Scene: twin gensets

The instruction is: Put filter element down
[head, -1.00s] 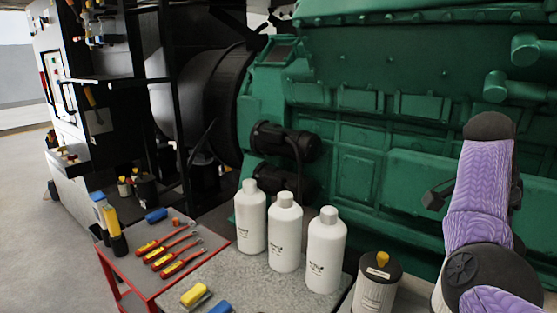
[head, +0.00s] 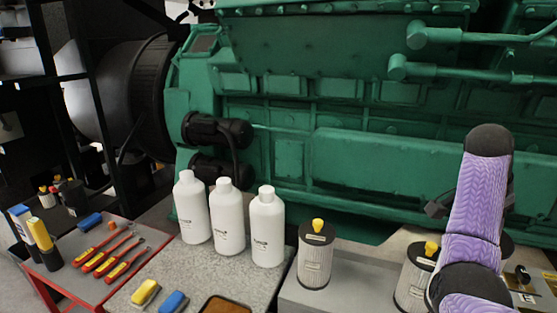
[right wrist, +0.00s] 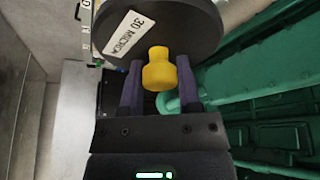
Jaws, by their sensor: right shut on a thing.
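A filter element (right wrist: 195,25) with a dark round cap, a label reading "30 MICRON" and a yellow knob (right wrist: 159,72) fills the top of the right wrist view. My right gripper (right wrist: 158,80) is shut on this knob, one finger on each side. In the head view my purple right arm (head: 474,210) hides most of the gripper, and I cannot tell the held element's height. One pleated filter element (head: 315,262) with a yellow knob stands upright on a grey surface. Another (head: 412,282) is partly hidden by my arm. My left gripper is not in view.
Three white bottles (head: 228,222) stand on a speckled grey top (head: 185,268) beside the filter. A red-edged cart (head: 75,275) holds screwdrivers. The green engine (head: 330,150) rises behind. Grey surface (head: 345,296) is bare between the two filters.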

